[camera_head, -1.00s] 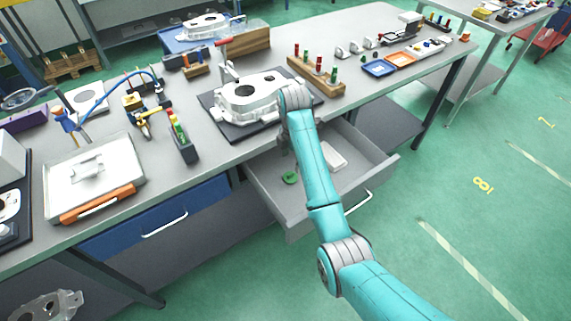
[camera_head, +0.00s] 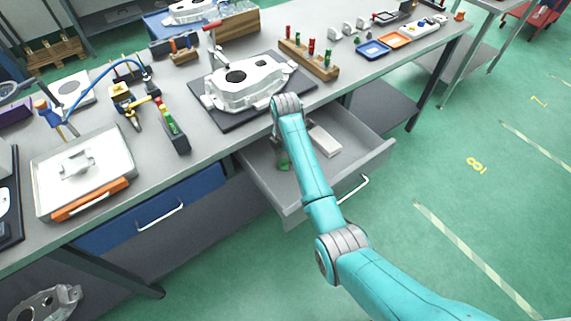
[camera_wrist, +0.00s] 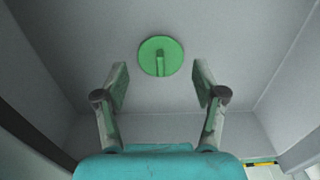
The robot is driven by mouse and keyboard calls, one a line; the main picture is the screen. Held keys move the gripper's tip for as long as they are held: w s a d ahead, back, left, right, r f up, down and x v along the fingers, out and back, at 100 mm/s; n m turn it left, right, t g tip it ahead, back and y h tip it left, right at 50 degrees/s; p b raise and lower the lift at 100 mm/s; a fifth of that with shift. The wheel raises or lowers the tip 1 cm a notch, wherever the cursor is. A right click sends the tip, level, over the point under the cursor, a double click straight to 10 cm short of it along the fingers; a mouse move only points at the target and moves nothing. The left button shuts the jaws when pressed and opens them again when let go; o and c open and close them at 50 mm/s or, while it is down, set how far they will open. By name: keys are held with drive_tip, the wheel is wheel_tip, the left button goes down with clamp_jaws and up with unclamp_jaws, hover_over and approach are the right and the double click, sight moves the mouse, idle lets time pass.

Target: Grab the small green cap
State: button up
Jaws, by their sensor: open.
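The small green cap (camera_wrist: 161,56) lies on the floor of the open grey drawer (camera_head: 352,168). In the head view the cap (camera_head: 284,166) is partly hidden by my arm and gripper.
A white block (camera_head: 325,142) lies in the drawer right of my arm. The drawer walls surround my gripper. Above, the bench holds a casting (camera_head: 245,85) on a dark mat and a wooden rack (camera_head: 308,60).

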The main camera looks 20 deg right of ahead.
sight(286, 163)
drive_tip(key=shift+f, duration=1.3)
drive_tip(key=c, duration=0.5)
drive_tip(key=shift+c, duration=0.2)
drive_tip(key=shift+r, duration=0.15)
